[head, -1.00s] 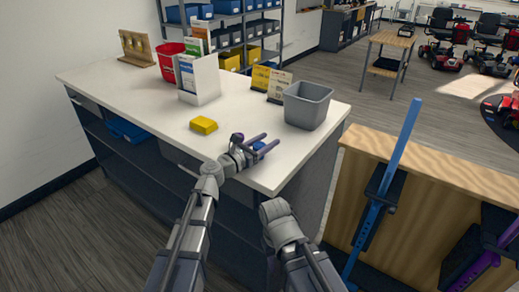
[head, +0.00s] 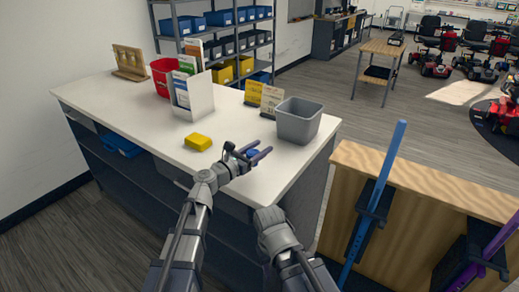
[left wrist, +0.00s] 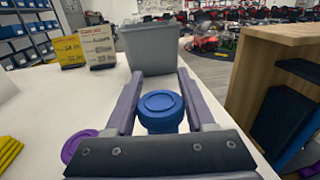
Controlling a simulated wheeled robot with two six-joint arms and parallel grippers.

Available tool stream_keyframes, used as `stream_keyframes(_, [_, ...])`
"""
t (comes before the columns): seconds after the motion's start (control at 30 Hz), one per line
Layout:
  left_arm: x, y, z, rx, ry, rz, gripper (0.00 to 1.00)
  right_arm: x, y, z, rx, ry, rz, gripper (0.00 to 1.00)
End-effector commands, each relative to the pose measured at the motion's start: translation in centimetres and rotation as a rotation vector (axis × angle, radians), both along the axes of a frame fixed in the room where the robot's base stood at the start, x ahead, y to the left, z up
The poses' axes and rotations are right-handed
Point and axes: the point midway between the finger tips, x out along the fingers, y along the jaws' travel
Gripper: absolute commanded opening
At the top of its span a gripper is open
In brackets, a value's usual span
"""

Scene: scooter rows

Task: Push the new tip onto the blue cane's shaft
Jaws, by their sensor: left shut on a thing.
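The blue tip (left wrist: 161,108) is a round, stepped blue cap between my left gripper's fingers in the left wrist view. In the head view only a little of this blue tip (head: 252,153) shows. My left gripper (head: 262,154) is shut on it over the counter's right front part. The blue cane (head: 393,150) stands slightly tilted in a dark holder on the wooden stand, right of the gripper and apart from it. Its top end is bare; its lower end is out of frame. My right arm is at bottom centre, but its gripper is not seen.
The white counter (head: 120,108) holds a grey bin (head: 298,122), a yellow block (head: 198,142), cards and a red container (head: 165,77). A purple disc (left wrist: 76,146) lies left of the gripper. A purple cane (head: 500,240) stands right. A gap separates counter and wooden stand (head: 440,190).

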Motion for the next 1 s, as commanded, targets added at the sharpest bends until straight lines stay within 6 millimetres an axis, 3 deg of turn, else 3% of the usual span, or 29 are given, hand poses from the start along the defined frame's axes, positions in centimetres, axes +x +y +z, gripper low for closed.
stream_keyframes(0.03, [0.0,0.0,1.7,0.0,0.0,0.0,0.0,0.0,0.0,1.7,0.0,0.0,0.0,0.5])
stream_keyframes(0.1, [0.0,0.0,2.8,0.0,0.0,0.0,0.0,0.0,0.0,2.8,0.0,0.0,0.0,0.5])
stream_keyframes(0.33, [0.0,0.0,5.6,0.0,0.0,0.0,0.0,0.0,0.0,5.6,0.0,0.0,-0.001,0.5])
stream_keyframes(1.0, [0.0,0.0,6.0,0.0,0.0,0.0,0.0,0.0,0.0,6.0,0.0,0.0,-0.001,0.5])
